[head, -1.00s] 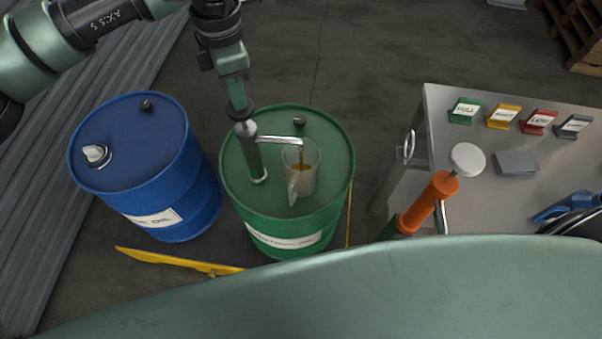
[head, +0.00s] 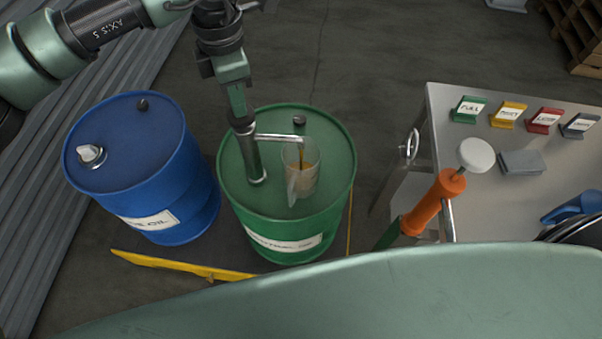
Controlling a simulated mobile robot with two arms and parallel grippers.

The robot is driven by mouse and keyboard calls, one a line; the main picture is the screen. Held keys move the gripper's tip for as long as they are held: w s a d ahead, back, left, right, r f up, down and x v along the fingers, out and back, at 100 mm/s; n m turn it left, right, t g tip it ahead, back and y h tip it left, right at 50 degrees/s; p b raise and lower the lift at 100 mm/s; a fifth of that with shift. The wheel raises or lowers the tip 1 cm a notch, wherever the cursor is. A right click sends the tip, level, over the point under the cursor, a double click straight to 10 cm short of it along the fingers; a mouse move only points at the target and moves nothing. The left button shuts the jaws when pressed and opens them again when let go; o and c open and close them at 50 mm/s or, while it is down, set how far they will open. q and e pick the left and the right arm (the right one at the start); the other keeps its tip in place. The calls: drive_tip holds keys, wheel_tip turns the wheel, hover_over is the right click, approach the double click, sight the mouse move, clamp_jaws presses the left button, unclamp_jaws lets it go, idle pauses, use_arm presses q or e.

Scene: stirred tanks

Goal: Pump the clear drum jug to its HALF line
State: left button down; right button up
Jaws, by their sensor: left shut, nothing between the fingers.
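The clear jug (head: 302,178) stands on top of the green drum (head: 285,220), under the pump's spout (head: 281,137). A thin amber stream falls from the spout into the jug, and amber liquid shows inside. The HALF line and exact level are too small to read. The hand pump (head: 254,160) rises from the green drum's lid. My left gripper (head: 242,122) is shut and points down at the top of the pump, touching or just above it. My right gripper is not in view.
A blue drum (head: 141,205) stands to the left. A steel table (head: 470,140) at right holds several coloured tags (head: 507,115) and a grey block (head: 522,162). A yellow rail (head: 180,266) lies in front.

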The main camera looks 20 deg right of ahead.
use_arm(q)
drive_tip(key=shift+f+b, duration=0.35)
drive_tip(key=shift+f, duration=0.25)
drive_tip(key=shift+r+p, duration=1.75)
drive_tip(key=shift+r, duration=2.2)
drive_tip(key=shift+f, duration=0.25)
drive_tip(key=shift+f+b, duration=1.15)
drive_tip(key=shift+r, duration=0.1)
drive_tip(key=shift+r+p, duration=0.65)
drive_tip(key=shift+r, duration=0.6)
